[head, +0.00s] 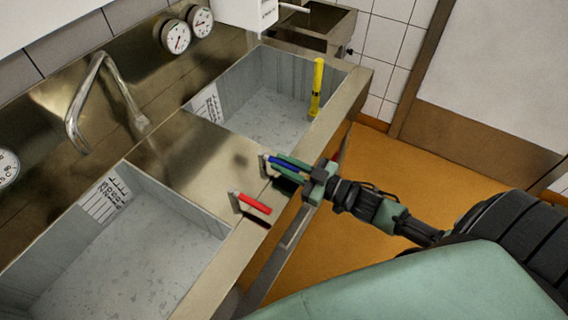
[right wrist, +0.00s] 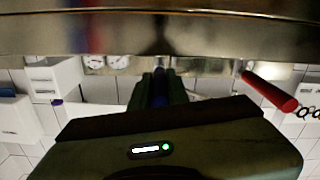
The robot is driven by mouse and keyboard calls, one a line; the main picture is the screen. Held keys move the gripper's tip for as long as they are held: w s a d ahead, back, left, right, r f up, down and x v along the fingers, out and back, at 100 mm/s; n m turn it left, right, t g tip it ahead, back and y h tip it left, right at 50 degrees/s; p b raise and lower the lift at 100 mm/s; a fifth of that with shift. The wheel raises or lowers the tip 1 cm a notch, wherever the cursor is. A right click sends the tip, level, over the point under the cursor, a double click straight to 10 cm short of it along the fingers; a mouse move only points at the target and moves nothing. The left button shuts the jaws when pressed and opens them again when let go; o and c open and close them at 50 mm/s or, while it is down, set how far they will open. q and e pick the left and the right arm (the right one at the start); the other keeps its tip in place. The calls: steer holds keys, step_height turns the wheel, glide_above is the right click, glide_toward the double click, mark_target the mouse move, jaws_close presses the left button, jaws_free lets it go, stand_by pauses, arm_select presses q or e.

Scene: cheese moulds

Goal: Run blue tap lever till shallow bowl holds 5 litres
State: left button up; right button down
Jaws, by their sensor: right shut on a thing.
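The blue tap lever (head: 287,163) is on the front edge of the sink unit, between two basins. My right gripper (head: 284,167) is shut on it. In the right wrist view the dark blue lever (right wrist: 160,86) shows between the green fingers. The left basin (head: 222,228) and the right basin (head: 352,82) each have a white scale plate inside; I cannot tell which is the shallow bowl. The scale figures are too small to read surely. The steel spout (head: 100,62) stands behind the left basin; I see no clear stream from it. My left gripper is out of view.
A red lever (head: 254,203) sits close beside the blue one and also shows in the right wrist view (right wrist: 272,92). A yellow upright piece (head: 317,85) stands in the right basin. Round gauges (head: 176,36) are on the back wall. Orange floor (head: 440,155) is clear at right.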

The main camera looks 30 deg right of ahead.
steer(key=shift+w+d+f+n+g+y+b, duration=0.2)
steer(key=shift+d+n+g+y+b, duration=0.15)
steer(key=shift+n+g+y+b, duration=0.35)
steer(key=w+n+g+y+b, duration=0.1)
steer(key=n+g+y+b, duration=0.1)
steer(key=b, duration=0.2)
steer(key=w+d+n+g+y+b, duration=0.1)
steer(key=n+g+y+b, duration=0.1)
steer(key=b, duration=0.3)
steer(key=w+d+n+g+y+b, duration=0.1)
steer(key=n+g+y+b, duration=0.1)
steer(key=g+b, duration=0.2)
steer(key=shift+w+d+n+y+b, duration=0.2)
steer(key=shift+n+y+b, duration=0.1)
steer(key=shift+n+b, duration=0.1)
steer(key=shift+w+d+r+n+g+y+b, duration=0.15)
steer(key=shift+n+g+b, duration=0.1)
steer(key=shift+g+b, duration=0.25)
steer(key=shift+w+a+r+n+g+y+b, duration=0.15)
steer(key=shift+n+g+b, duration=0.15)
steer(key=shift+g, duration=0.3)
steer(key=shift+f, duration=0.1)
steer(key=c, duration=1.4)
jaws_free()
steer(key=shift+o, duration=0.2)
steer(key=shift+s+d, duration=0.1)
